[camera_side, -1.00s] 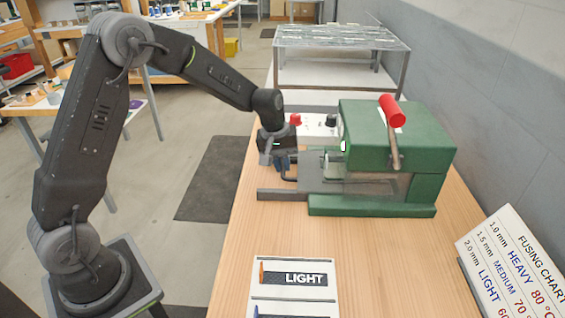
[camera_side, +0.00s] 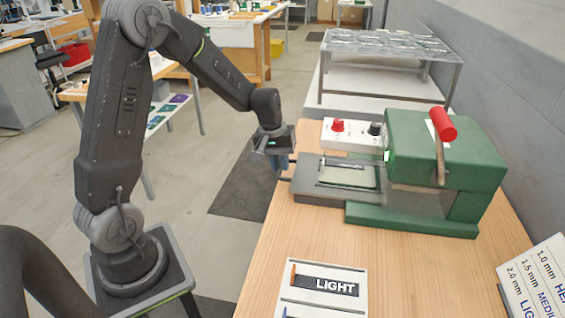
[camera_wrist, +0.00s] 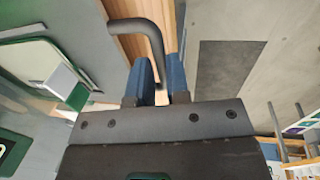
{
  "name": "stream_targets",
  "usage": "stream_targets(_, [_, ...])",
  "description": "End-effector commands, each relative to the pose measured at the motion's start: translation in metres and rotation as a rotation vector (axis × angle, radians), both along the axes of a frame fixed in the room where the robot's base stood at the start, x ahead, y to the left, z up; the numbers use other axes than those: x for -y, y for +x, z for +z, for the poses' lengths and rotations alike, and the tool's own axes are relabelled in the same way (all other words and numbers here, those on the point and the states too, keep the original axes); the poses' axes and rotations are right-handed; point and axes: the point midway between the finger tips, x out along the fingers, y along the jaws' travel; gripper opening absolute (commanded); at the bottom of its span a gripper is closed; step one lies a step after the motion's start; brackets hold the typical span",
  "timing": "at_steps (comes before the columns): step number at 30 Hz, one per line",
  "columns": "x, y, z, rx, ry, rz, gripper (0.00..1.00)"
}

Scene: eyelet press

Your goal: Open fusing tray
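The fusing tray (camera_side: 310,185) is a grey plate that sticks out from the left side of the green press (camera_side: 450,150). A pale panel in a dark green frame (camera_side: 352,173) lies on it, and it also shows in the wrist view (camera_wrist: 35,62). The tray's dark bent handle (camera_wrist: 150,35) runs down between the blue fingers of my gripper (camera_wrist: 161,82). In the side view my gripper (camera_side: 283,166) points down at the tray's left end. The fingers look closed around the handle, though their contact is partly hidden.
A white control box (camera_side: 352,135) with red and black knobs stands behind the tray. A red-tipped lever (camera_side: 441,125) is on the press. A LIGHT card (camera_side: 325,285) lies in front, and a fusing chart (camera_side: 535,280) stands at right. Bare wood lies between card and press.

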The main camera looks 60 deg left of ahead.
Motion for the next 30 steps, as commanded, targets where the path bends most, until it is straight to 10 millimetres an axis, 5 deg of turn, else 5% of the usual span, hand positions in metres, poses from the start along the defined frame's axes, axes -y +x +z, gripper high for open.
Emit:
stream_targets(6, [0.0,0.0,0.0,-0.001,-0.001,0.0,0.37])
stream_targets(17, [-0.001,0.0,0.007,0.001,0.0,0.0,0.38])
stream_targets(30, [-0.012,-0.012,0.095,0.005,0.002,0.001,0.38])
